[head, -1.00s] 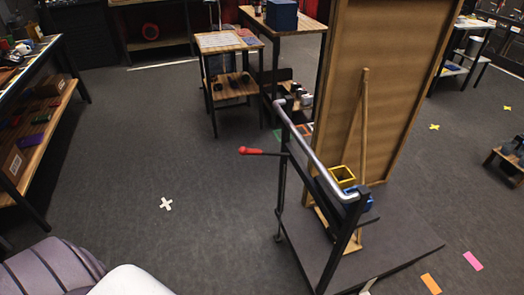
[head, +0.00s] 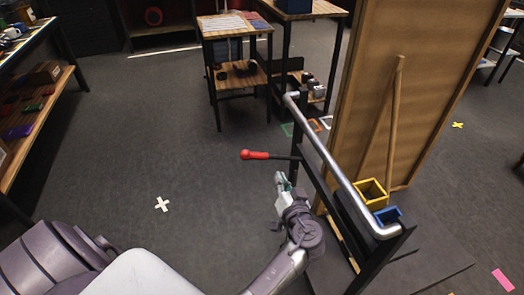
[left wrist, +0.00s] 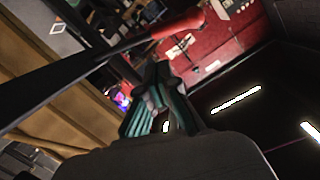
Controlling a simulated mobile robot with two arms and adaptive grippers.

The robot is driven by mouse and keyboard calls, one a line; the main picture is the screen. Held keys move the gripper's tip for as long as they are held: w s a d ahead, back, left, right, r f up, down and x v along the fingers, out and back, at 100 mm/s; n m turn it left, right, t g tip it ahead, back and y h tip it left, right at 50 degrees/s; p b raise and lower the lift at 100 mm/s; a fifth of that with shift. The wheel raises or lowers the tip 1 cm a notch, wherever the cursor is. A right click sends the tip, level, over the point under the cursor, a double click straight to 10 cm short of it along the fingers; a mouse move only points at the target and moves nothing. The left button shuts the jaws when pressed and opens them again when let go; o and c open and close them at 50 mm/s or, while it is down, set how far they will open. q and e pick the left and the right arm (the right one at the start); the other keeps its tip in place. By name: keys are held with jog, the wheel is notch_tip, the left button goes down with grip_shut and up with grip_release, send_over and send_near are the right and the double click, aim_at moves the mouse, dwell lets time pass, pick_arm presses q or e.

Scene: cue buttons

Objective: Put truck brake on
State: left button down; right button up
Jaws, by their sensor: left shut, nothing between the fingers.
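The truck's brake is a dark lever with a red grip (head: 254,155), sticking out to the left from the black cart frame with a silver handlebar (head: 340,170). My left gripper (head: 281,179) is just below and to the right of the red grip in the head view, apart from it. It is shut and empty. In the left wrist view the red grip (left wrist: 178,23) and its dark shaft (left wrist: 75,72) cross the upper left, beyond the shut fingers (left wrist: 157,92). My right gripper is in neither view.
A yellow bin (head: 370,191) and a blue bin (head: 387,216) sit on the cart beside a tall wooden panel (head: 400,90). A small table (head: 236,75) stands behind. The floor left of the lever is open, with a white cross mark (head: 161,204).

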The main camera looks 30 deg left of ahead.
pick_arm(q)
notch_tip(320, 180, up, 4)
jog(key=a+n+y, duration=0.1)
jog(key=n, duration=0.1)
jog(key=p, duration=0.2)
send_over(261, 154)
jog(key=s+d, duration=0.1)
jog(key=d, duration=0.2)
jog(key=f, duration=0.1)
jog(key=a+f, duration=0.1)
jog(key=f, duration=0.2)
jog(key=shift+s+a+f+p, duration=0.1)
jog(key=shift+s+a+p, duration=0.2)
jog(key=shift+s+a, duration=0.1)
jog(key=shift+y, duration=0.3)
